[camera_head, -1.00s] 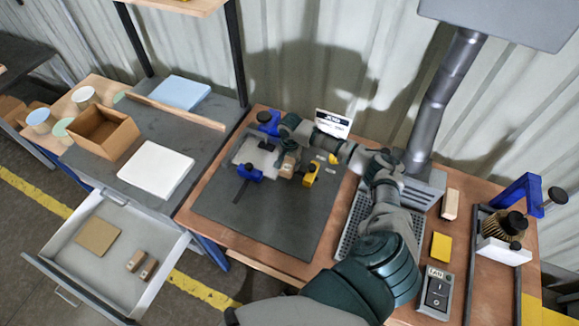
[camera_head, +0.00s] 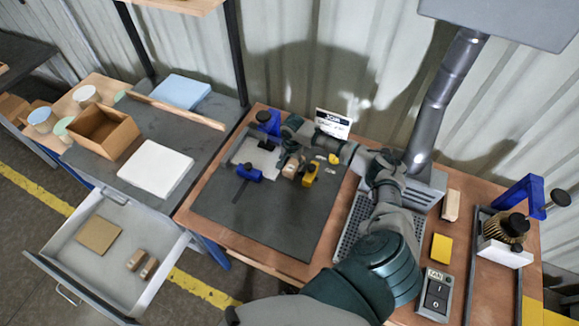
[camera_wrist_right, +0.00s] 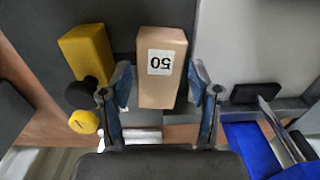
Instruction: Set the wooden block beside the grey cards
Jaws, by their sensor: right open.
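The wooden block (camera_head: 291,168), pale brown, lies on the dark mat beside a yellow and black piece (camera_head: 310,174). My right gripper (camera_wrist_right: 160,88) is open, with one finger on each side of the block and small gaps visible. In the head view, my right gripper (camera_head: 292,146) is over the mat at the block, partly hidden by its own wrist. A light grey flat patch (camera_head: 258,158), perhaps the grey cards, lies left of the block. My left gripper is out of view.
Blue clamp-like pieces (camera_head: 249,173) stand by the grey patch. A white sign (camera_head: 333,123) stands behind. The front of the dark mat (camera_head: 270,225) is clear. Another wooden block (camera_head: 451,205) and a yellow block (camera_head: 441,248) lie at right. An open drawer (camera_head: 110,285) is at left.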

